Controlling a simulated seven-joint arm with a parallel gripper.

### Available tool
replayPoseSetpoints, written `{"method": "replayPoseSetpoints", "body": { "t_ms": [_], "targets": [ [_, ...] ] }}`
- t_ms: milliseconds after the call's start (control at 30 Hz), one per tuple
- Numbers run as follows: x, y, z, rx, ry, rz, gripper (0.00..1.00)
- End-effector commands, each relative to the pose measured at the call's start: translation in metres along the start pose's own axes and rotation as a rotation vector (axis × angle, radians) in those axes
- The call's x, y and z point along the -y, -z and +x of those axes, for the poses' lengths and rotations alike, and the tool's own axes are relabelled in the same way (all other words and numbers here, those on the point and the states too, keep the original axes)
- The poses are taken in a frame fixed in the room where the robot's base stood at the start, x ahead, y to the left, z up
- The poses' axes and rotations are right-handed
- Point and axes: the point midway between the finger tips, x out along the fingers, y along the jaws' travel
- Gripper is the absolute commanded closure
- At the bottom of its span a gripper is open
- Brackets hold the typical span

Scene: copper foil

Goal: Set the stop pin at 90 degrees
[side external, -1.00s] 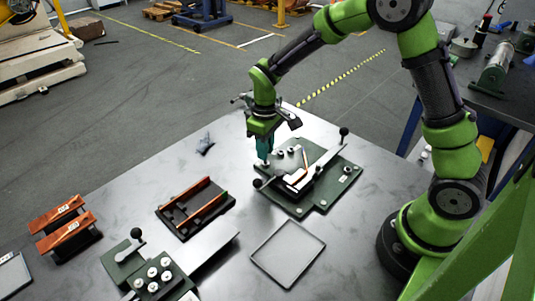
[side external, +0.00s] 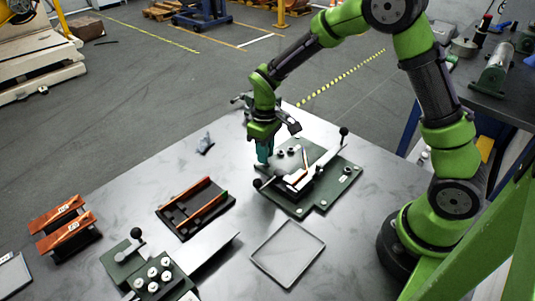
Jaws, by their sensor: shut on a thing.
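The bending fixture (side external: 325,190) is a dark green plate at the right of the table. It carries a long pale lever with black ball knobs, a copper-coloured strip (side external: 297,177) and several small round pins or holes near its back edge. My gripper (side external: 264,163) points down at the plate's back left corner, left of those pins. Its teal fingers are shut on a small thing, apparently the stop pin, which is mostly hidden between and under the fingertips. I cannot tell whether it is in a hole, or read any degree marks.
A dark rack with copper-coloured bars (side external: 195,207) stands left of the fixture. An empty grey tray (side external: 287,253) lies in front. A second green fixture with a knob (side external: 125,258) and several white-topped posts is at front left. Another copper-topped rack (side external: 66,232) stands far left.

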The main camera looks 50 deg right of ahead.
Motion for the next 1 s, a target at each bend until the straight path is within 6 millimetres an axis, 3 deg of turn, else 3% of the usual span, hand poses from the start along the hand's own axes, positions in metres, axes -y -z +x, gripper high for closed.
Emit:
{"method": "replayPoseSetpoints", "body": {
  "t_ms": [1000],
  "targets": [
    [0.0001, -0.0002, 0.0097, 0.000, 0.000, 0.000, 1.00]
  ]
}}
